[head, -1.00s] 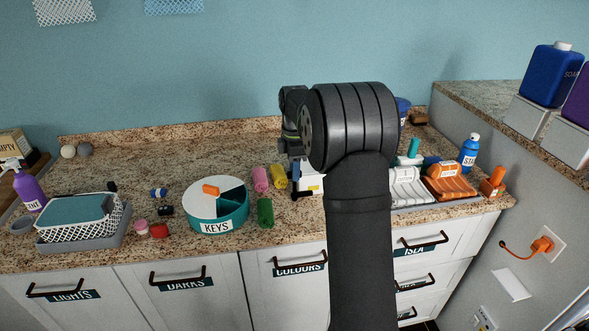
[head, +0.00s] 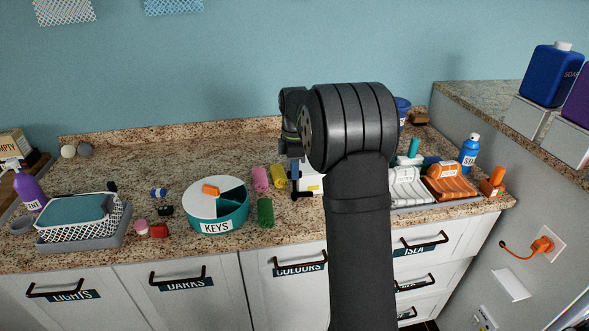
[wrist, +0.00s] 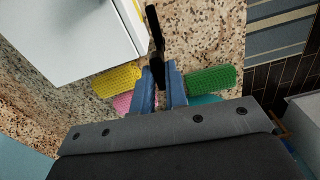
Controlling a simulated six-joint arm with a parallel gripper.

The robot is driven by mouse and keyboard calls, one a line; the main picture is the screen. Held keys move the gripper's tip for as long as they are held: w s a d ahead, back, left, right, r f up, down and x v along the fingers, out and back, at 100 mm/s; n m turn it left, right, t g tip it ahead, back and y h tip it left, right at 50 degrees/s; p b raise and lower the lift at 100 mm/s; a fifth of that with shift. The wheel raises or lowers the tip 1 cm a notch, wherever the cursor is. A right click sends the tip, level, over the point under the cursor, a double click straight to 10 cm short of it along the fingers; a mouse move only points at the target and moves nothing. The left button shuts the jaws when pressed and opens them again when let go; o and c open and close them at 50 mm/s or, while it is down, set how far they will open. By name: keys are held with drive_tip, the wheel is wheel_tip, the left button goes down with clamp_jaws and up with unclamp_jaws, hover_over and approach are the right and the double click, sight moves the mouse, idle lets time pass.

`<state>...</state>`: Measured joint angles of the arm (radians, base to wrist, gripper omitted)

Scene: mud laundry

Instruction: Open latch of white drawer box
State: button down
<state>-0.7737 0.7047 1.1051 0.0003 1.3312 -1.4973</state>
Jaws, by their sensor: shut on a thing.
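The white drawer box (head: 312,186) stands on the counter, mostly hidden behind my arm in the head view. In the wrist view its white top (wrist: 70,35) fills the upper left. A slim black latch piece (wrist: 153,28) sticks out beside the box's edge. My gripper (wrist: 160,80) has its two blue fingers closed around the lower end of this black piece. In the head view my gripper is at the box's left side, with its fingertips hard to make out. How the latch joins the box is not clear.
Yellow (wrist: 117,81), green (wrist: 212,79) and pink (head: 260,179) rolls lie close to my gripper. A round teal-and-white KEYS container (head: 232,216) stands to the left. A tray of orange and white towels (head: 450,186) is on the right, beyond my arm.

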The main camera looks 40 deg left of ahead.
drive_tip(key=m, duration=0.8)
drive_tip(key=shift+m, duration=0.3)
drive_tip(key=m, duration=0.4)
drive_tip(key=shift+m, duration=2.1)
drive_tip(key=c, duration=1.4)
unclamp_jaws()
drive_tip(key=shift+c, duration=0.2)
